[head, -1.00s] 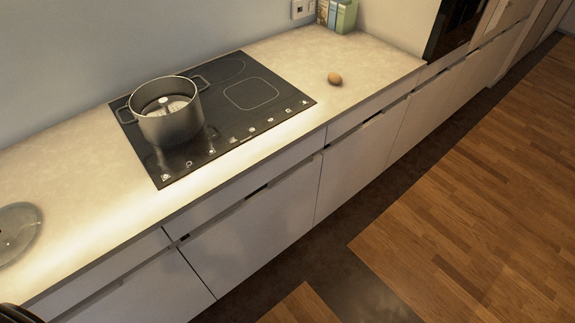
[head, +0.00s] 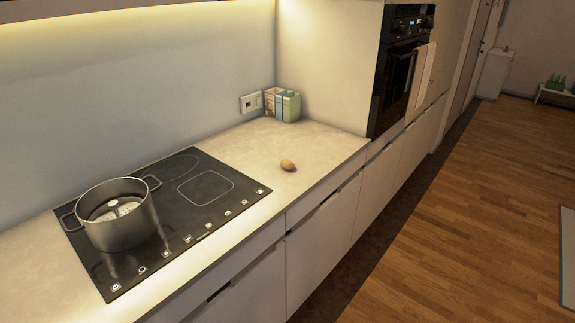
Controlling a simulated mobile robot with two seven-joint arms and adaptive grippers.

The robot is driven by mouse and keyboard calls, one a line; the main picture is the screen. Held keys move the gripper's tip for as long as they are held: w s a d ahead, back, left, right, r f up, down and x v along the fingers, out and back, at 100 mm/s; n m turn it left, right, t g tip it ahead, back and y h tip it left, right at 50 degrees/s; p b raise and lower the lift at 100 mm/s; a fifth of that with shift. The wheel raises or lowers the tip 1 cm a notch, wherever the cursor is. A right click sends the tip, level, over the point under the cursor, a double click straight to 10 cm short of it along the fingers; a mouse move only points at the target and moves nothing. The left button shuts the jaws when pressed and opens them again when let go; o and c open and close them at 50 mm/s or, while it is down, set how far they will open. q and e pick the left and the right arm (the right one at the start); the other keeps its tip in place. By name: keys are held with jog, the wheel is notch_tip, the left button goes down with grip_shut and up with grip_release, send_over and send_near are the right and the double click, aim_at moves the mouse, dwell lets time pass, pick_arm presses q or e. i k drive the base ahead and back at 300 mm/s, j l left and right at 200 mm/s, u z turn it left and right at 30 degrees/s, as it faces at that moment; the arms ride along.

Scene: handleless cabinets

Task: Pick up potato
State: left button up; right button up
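A small brown potato (head: 288,165) lies on the pale countertop (head: 310,148), to the right of the black cooktop (head: 205,188). Nothing touches it and its top is in plain sight. Neither of my grippers shows in the head view now.
A steel pot (head: 118,214) with two handles stands on the cooktop's left part. Several small cartons (head: 282,105) stand in the counter's back corner by a wall socket (head: 251,102). A tall cabinet with a black oven (head: 400,72) rises at the counter's right end.

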aim_at(286, 164)
jog(key=u, duration=0.5)
jog(key=i+u, duration=0.15)
jog(key=u, duration=0.35)
jog(key=i+u, duration=0.1)
jog(key=u, duration=0.4)
jog(key=l+u, duration=0.3)
jog(key=k+l+u, duration=0.1)
jog(key=l+u, duration=0.15)
jog(key=l, duration=0.25)
jog(key=k+l+u, duration=0.1)
jog(key=l+u, duration=0.2)
jog(key=k+l+u, duration=0.15)
jog(key=l+u, duration=0.15)
jog(key=k+l+u, duration=0.15)
jog(key=l+u, duration=0.15)
jog(key=l, duration=0.15)
